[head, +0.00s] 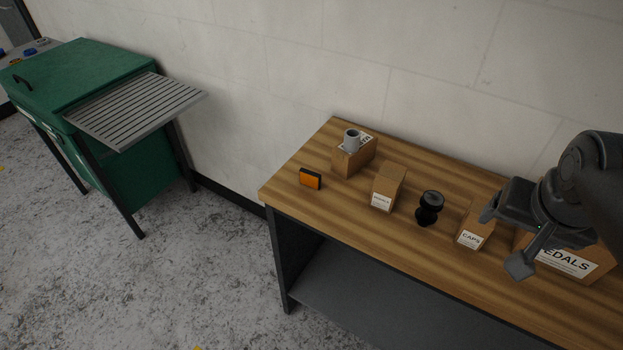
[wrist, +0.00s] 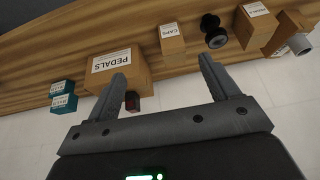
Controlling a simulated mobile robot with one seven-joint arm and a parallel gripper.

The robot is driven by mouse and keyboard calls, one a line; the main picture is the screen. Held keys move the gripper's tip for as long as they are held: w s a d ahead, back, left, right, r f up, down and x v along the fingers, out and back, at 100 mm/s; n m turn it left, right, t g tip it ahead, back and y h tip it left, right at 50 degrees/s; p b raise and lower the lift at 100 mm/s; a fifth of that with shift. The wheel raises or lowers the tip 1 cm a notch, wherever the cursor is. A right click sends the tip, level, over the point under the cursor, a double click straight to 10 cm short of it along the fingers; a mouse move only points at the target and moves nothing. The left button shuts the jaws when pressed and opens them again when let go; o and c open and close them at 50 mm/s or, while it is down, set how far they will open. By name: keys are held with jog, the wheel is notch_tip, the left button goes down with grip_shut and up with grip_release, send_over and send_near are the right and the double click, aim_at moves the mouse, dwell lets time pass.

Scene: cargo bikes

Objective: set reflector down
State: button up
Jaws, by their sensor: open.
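An orange block with a dark edge, which looks like the reflector (head: 310,178), stands on the wooden bench (head: 287,188) near its left end. Nothing is holding it. It does not show in the wrist view. My gripper (head: 505,240) is open and empty above the right part of the bench, by the PEDALS box (head: 575,262), well to the right of the orange block. In the wrist view, my gripper's two fingers (wrist: 162,67) are wide apart. A small dark red item (wrist: 132,101) shows beside the left finger, close to the PEDALS box; I cannot tell what it is.
A CAPS box (head: 472,228), a black spool-like part (head: 429,208), a small labelled box (head: 387,188) and a box with a grey cup (head: 351,140) on it line the bench. Teal boxes (wrist: 63,95) show in the wrist view. A green cabinet (head: 90,75) stands left.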

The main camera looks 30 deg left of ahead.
jog(key=w+a, duration=0.7)
jog(key=a, duration=0.3)
send_near(310, 173)
jog(key=w, duration=0.1)
jog(key=shift+n, duration=0.3)
jog(key=x, duration=0.5)
jog(key=shift+a+r, duration=0.1)
jog(key=shift+a, duration=0.15)
jog(key=x, duration=0.5)
jog(key=shift+s+d+f, duration=0.2)
jog(key=shift+s+f, duration=0.1)
jog(key=shift+f, duration=0.15)
jog(key=c, duration=1.1)
